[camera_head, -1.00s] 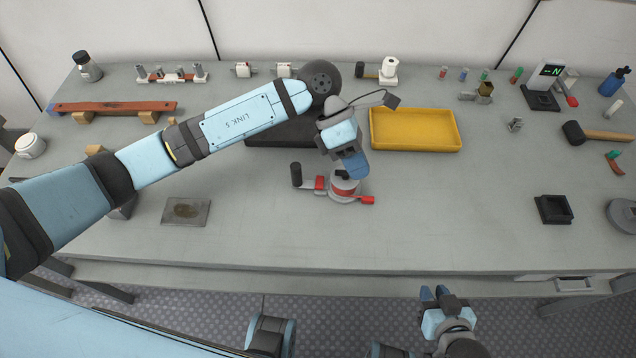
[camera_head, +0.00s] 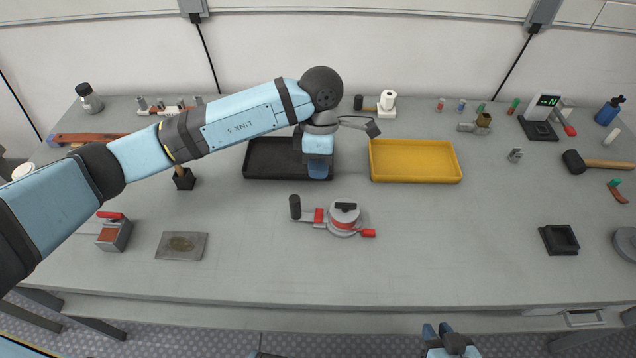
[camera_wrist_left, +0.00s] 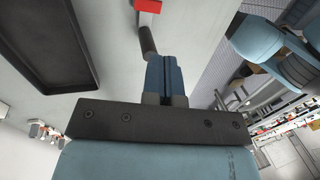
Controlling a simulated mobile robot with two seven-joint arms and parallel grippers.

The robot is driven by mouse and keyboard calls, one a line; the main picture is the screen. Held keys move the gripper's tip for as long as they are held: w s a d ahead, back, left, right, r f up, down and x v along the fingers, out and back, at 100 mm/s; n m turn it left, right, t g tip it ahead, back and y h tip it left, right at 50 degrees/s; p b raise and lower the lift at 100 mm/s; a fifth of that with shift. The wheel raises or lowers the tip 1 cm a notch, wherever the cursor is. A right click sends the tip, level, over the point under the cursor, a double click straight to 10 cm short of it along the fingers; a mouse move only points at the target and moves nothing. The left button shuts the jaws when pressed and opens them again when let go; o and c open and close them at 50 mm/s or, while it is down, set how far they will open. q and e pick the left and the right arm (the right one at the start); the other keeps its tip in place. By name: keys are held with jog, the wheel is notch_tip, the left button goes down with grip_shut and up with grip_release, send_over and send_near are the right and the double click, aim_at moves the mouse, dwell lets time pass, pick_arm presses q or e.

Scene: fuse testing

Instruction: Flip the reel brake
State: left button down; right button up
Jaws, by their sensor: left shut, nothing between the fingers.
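The reel (camera_head: 343,221) is a round grey drum with a red band and a black piece on top. It stands on the bench with a red lever (camera_head: 368,233) at its right and an upright black handle (camera_head: 295,207) on an arm at its left. My left gripper (camera_head: 318,172) is shut and empty, behind the reel and apart from it, over the right end of the black tray (camera_head: 250,172). In the left wrist view its blue fingers (camera_wrist_left: 165,75) are together, with the black handle (camera_wrist_left: 147,40) beyond them. My right gripper (camera_head: 436,331) is open and empty at the bottom edge.
A yellow tray (camera_head: 415,178) lies right of my left gripper. A metal plate (camera_head: 182,245) and a small box with a red lever (camera_head: 114,233) are at the left. A black square holder (camera_head: 558,240) is at the right. The bench around the reel is clear.

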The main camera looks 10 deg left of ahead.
aim_at(318, 216)
pick_arm(q)
jog(key=p+x, duration=0.1)
jog(key=x, duration=1.1)
jog(key=shift+f, duration=0.3)
pick_arm(e)
jog(key=shift+s+r, duration=0.1)
jog(key=shift+r, duration=0.35)
pick_arm(q)
jog(key=shift+s+f+t+b, duration=0.15)
jog(key=shift+f+t+b, duration=0.25)
jog(key=shift+b, duration=0.25)
jog(key=shift+r, duration=0.15)
pick_arm(e)
jog(key=shift+s+f, duration=0.1)
jog(key=shift+f, duration=0.2)
pick_arm(q)
jog(key=shift+w+r, duration=0.15)
jog(key=shift+w, duration=0.35)
jog(key=shift+w+a+r, duration=0.1)
jog(key=shift+w, duration=0.1)
pick_arm(e)
jog(key=shift+f, duration=0.5)
